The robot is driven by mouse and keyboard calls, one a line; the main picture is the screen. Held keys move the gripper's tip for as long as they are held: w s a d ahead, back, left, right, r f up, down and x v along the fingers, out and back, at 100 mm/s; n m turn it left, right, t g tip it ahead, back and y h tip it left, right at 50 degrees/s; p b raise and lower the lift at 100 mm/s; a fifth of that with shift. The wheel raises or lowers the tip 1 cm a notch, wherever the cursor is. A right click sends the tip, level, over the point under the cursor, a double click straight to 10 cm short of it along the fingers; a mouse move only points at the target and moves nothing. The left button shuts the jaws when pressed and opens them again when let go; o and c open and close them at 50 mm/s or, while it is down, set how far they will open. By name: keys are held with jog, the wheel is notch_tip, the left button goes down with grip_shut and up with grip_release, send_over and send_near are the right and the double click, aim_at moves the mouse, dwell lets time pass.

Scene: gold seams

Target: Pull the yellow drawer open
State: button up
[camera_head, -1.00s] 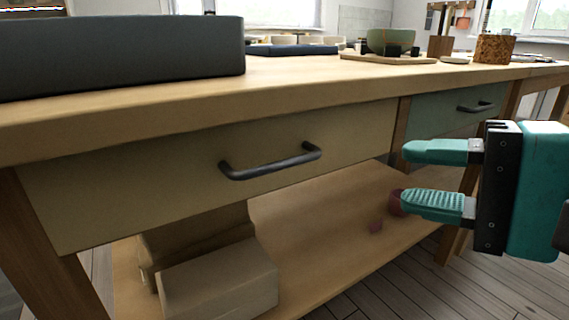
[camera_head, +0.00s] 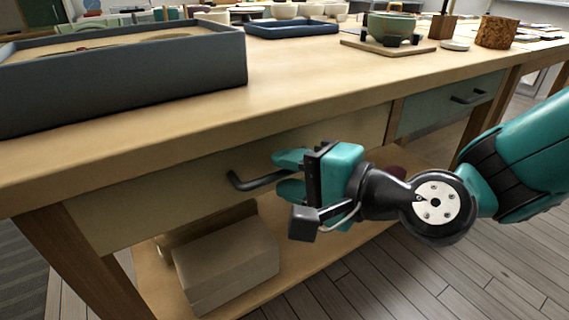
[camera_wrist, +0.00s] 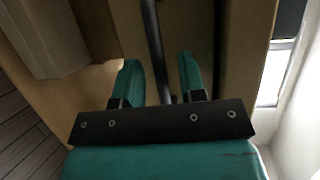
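The yellow drawer (camera_head: 140,205) is the pale cream-yellow front under the bench top, and it looks shut. Its dark bar handle (camera_head: 243,183) shows on the left, while its right part is hidden behind my gripper (camera_head: 282,174). In the head view one teal finger is above the bar and one is below it. In the wrist view the handle (camera_wrist: 153,40) runs between the two fingers of my gripper (camera_wrist: 157,62), with a gap visible on each side. My gripper is open around the handle and not closed on it.
A grey-blue drawer (camera_head: 430,112) with its own handle is to the right. A dark tray (camera_head: 150,80) and a green bowl (camera_head: 390,28) stand on the bench top (camera_head: 300,85). A box (camera_head: 225,265) sits on the lower shelf. The floor in front is clear.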

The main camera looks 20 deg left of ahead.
jog(key=shift+w+a+f, duration=0.1)
jog(key=shift+w+a, duration=0.05)
jog(key=shift+a, duration=0.35)
jog(key=shift+c, duration=0.2)
grip_shut()
